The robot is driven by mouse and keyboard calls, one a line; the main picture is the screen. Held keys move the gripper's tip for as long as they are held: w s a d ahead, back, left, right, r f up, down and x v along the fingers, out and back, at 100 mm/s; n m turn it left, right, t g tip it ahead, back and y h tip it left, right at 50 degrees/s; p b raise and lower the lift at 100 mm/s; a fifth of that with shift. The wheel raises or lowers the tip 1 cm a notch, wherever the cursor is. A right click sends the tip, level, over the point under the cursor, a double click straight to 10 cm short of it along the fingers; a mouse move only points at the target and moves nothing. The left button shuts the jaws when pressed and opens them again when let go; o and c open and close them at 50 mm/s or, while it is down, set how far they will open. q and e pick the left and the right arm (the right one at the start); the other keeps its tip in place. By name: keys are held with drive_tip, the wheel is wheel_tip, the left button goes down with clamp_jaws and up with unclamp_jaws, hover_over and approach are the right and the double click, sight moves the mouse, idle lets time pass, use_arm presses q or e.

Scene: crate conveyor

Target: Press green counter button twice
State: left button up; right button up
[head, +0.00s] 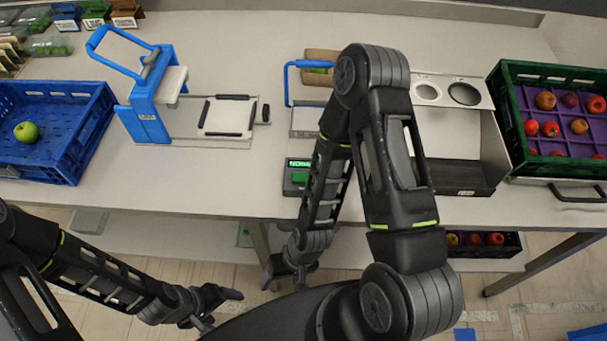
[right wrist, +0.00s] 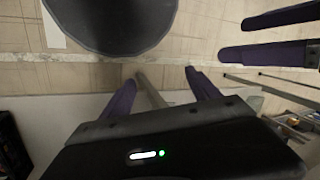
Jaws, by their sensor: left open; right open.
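The counter is a small dark box with a lit green display (head: 299,163) near the table's front edge in the head view. My right gripper (head: 284,279) hangs below and in front of the table edge, apart from the button. Its two purple fingers are spread and empty in the right wrist view (right wrist: 160,88). My left gripper (head: 220,308) is open and empty at lower left, off the table. Its purple fingers also show at the upper right of the right wrist view (right wrist: 272,36).
A blue crate (head: 95,100) with a green apple (head: 26,132) stands at left. A blue-handled press (head: 145,115) and a board (head: 228,116) are beside it. A green crate (head: 507,120) of fruit is at right. The table's front edge lies between grippers and counter.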

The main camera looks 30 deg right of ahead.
drive_tip(key=shift+c, duration=0.4)
clamp_jaws()
idle(0.6)
idle(0.9)
